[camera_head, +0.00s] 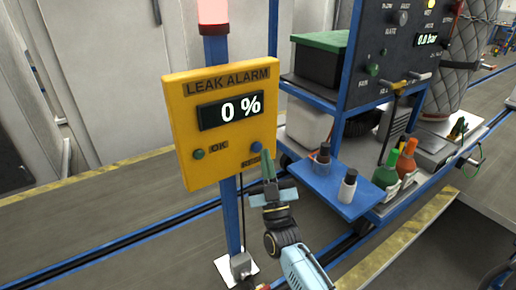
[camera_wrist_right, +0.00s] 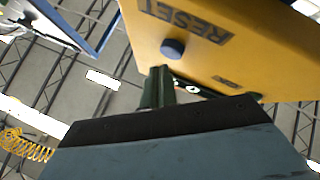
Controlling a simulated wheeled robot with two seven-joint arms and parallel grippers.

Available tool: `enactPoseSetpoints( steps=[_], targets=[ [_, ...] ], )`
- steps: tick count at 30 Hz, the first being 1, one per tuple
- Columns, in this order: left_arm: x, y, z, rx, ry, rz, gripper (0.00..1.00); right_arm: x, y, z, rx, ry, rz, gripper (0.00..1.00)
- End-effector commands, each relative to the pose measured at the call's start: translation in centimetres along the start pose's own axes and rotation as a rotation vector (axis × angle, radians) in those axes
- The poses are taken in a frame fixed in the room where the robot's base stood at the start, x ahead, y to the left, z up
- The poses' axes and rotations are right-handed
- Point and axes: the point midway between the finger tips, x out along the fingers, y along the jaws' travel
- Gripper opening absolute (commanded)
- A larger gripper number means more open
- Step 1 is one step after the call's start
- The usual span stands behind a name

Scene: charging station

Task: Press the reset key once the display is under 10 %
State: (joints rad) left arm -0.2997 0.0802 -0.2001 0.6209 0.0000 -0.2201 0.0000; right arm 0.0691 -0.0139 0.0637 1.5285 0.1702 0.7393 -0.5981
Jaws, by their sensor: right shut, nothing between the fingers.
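The yellow leak alarm box (camera_head: 222,122) is mounted on a blue post. Its display (camera_head: 230,110) reads 0 %. A blue reset key (camera_head: 256,147) sits at the lower right of the box; it also shows in the right wrist view (camera_wrist_right: 172,48), beside the RESET label. A green OK key (camera_head: 198,154) sits at the lower left. My right gripper (camera_head: 267,158) is shut and empty, its tips close below the reset key. In the right wrist view the fingertips (camera_wrist_right: 158,72) are just under the key; I cannot tell whether they touch. My left gripper is not in view.
A red lamp (camera_head: 213,12) tops the post. To the right stands a blue cart with a small tray (camera_head: 335,190) holding two bottles, and a dark panel showing 0.0 bar (camera_head: 427,39). A green-lidded dark box (camera_head: 318,58) sits on the cart. Floor is clear at left.

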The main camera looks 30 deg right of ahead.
Motion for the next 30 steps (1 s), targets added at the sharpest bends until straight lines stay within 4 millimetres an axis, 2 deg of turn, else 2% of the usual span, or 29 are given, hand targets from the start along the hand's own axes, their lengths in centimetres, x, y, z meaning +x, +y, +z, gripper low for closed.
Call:
enactPoseSetpoints(
  steps=[30],
  targets=[
    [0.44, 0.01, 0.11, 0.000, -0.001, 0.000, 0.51, 0.60, -0.45, 0.44, 0.000, 0.000, 0.000, 0.00]
  ],
)
